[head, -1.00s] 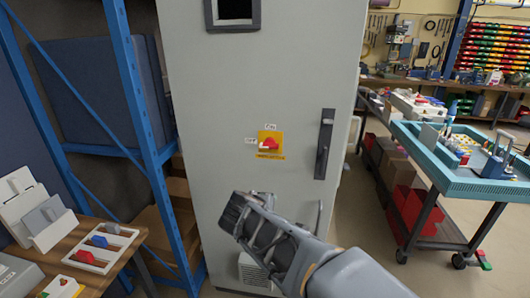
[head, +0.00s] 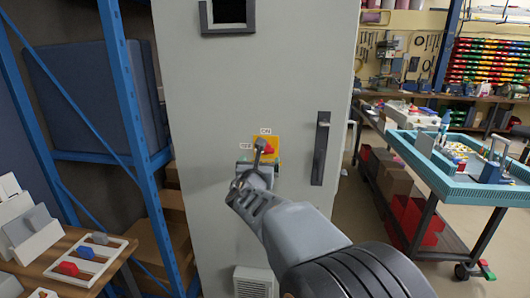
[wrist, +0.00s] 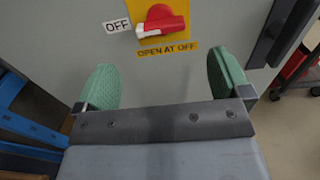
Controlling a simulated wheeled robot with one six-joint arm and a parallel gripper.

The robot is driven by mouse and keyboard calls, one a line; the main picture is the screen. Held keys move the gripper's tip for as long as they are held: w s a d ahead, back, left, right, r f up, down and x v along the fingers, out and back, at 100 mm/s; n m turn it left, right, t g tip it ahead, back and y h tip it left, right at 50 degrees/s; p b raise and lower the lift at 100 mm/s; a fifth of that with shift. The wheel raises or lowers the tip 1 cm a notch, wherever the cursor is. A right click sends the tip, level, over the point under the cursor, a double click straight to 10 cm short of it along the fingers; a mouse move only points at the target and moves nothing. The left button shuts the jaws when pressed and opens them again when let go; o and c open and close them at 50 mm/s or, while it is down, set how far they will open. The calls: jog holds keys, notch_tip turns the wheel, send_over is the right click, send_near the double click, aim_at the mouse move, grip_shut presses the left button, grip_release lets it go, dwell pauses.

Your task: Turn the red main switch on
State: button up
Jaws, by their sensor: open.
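The red main switch (wrist: 163,20) is a rotary handle on a yellow plate (wrist: 150,40) on the grey cabinet door. In the wrist view its white-tipped end points left, towards the OFF label (wrist: 117,24). The OPEN AT OFF label (wrist: 168,48) is below it. In the head view the red handle (head: 267,148) is partly covered by my gripper. My gripper (wrist: 163,82) is open and empty, its green-padded fingers apart, below the switch and not touching it in the wrist view. The ON label (head: 265,131) is above the plate.
A dark vertical door handle (head: 320,148) is right of the switch. A blue shelf rack (head: 128,130) stands left, with a wooden table (head: 60,262) in front. A teal-topped cart (head: 425,168) is at right. Floor shows between cabinet and cart.

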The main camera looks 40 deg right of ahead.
aim_at(265, 151)
jog(key=p+x, duration=0.1)
jog(key=x, duration=0.8)
jog(key=shift+w+d, duration=0.2)
jog(key=c, duration=0.9)
jog(key=shift+c, duration=0.2)
